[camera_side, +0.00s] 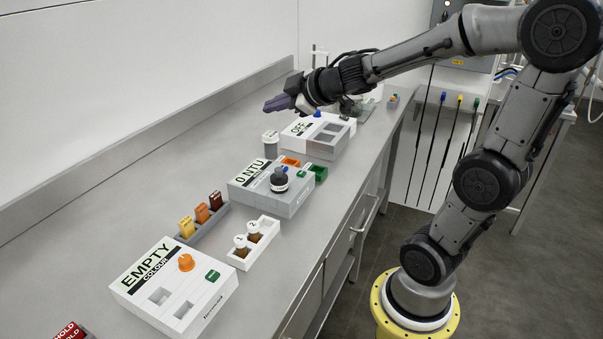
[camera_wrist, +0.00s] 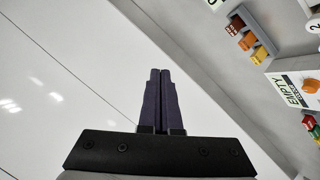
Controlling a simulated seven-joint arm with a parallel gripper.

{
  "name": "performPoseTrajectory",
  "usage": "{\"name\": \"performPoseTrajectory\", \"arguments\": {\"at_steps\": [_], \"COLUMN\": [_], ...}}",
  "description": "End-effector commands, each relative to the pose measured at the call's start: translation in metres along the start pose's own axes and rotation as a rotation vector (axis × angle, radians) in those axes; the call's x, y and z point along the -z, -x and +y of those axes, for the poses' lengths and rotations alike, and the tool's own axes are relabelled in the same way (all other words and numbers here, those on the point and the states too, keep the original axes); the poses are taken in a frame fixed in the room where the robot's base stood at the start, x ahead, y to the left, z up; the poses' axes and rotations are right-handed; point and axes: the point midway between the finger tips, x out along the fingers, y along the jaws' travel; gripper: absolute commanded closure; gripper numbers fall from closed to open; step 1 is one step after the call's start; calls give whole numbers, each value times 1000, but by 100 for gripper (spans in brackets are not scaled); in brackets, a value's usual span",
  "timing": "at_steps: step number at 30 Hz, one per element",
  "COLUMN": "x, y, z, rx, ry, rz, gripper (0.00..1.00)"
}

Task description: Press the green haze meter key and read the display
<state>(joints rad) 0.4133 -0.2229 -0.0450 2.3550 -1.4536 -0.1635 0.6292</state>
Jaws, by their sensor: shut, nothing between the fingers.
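The haze meter (camera_side: 262,200) is a grey box in the middle of the bench in the side view. Its display (camera_side: 250,172) reads "0 NTU". A dark, black-capped vial (camera_side: 279,180) stands upright on its top. A green item (camera_side: 318,172) shows at its far right corner; I cannot tell whether this is the key or a separate tray. My gripper (camera_side: 270,104) is shut and empty, raised above the bench beyond the meter, with its purple fingers pointing left and touching nothing. The shut fingers (camera_wrist: 160,72) also show in the wrist view, facing the white wall.
A white device reading "OFF" (camera_side: 322,132) stands beyond the meter, below my wrist. A grey-lidded jar (camera_side: 270,143) stands near it. Nearer are a rack of coloured samples (camera_side: 202,214), a white vial tray (camera_side: 243,257) and the colour meter (camera_side: 150,300) reading "EMPTY". The bench's left strip is clear.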

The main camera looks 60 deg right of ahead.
Motion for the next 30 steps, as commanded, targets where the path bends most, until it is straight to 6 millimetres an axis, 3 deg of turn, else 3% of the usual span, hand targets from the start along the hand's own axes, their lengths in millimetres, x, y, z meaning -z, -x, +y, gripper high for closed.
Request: {"name": "performPoseTrajectory", "arguments": {"at_steps": [1, 4, 9, 12, 17, 30], "x": [-18, -55, -109, -130, -145, -146], "y": [-15, -36, -52, -56, -55, -55], "z": [1, 2, 10, 15, 19, 20], "rx": [37, 108, 150, 150, 143, 140], "ry": [21, 59, 56, 22, -4, -7], "rz": [-33, -92, -189, -228, -254, -255], "gripper": [100, 100, 100, 100, 100, 100]}}
